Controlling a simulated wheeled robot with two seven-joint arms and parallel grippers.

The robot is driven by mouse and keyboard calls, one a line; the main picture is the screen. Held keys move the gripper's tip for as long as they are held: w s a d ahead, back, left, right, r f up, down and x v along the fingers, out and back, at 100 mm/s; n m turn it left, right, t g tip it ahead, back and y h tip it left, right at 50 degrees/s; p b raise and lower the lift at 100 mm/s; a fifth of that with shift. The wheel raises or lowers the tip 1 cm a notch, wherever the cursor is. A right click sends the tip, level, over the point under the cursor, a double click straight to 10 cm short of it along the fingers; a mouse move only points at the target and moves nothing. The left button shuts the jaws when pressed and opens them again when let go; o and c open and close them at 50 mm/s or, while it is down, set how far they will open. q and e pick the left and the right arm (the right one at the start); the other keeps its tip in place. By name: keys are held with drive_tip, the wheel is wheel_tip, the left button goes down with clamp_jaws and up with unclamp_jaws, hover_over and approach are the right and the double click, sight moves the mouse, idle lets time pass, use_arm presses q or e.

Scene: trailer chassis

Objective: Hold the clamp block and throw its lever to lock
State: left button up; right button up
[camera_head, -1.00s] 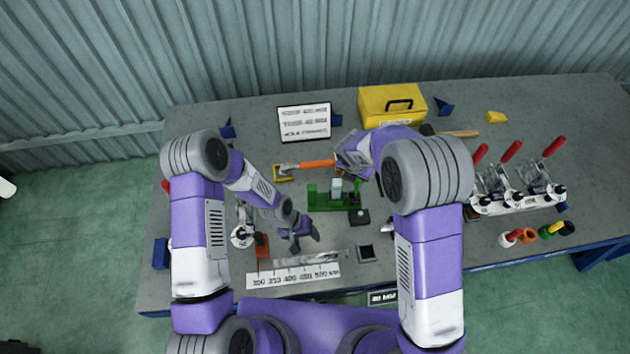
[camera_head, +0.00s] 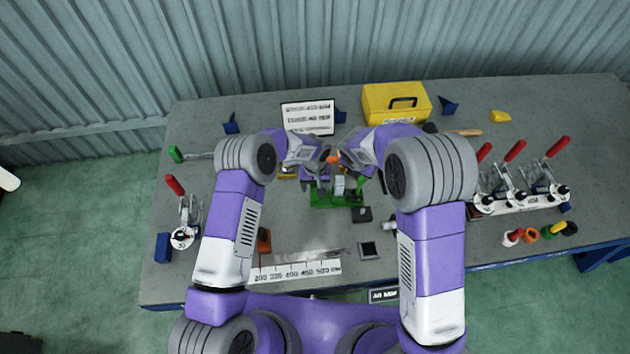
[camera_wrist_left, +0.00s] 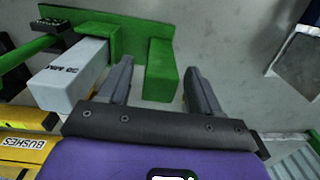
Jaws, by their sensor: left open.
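A green fixture (camera_head: 325,200) with a light grey block (camera_head: 340,184) on it stands mid-table in the head view. In the left wrist view the green fixture (camera_wrist_left: 160,72) has a raised post, and the grey block (camera_wrist_left: 68,76) carries dark lettering. My left gripper (camera_head: 318,182) is at the fixture's left side; in the wrist view its open fingers (camera_wrist_left: 158,68) straddle the green post, with the grey block left of them. I cannot tell whether they touch it. My right gripper (camera_head: 348,164) is beside the block, its jaws hidden by its wrist.
Toggle clamps with red handles (camera_head: 515,150) stand at the right; another (camera_head: 174,185) stands at the left. A yellow toolbox (camera_head: 396,104) and a white sign (camera_head: 308,118) are behind. A ruler plate (camera_head: 295,271) lies in front.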

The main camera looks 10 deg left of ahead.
sight(327, 201)
use_arm(q)
drive_tip(key=shift+f, duration=1.95)
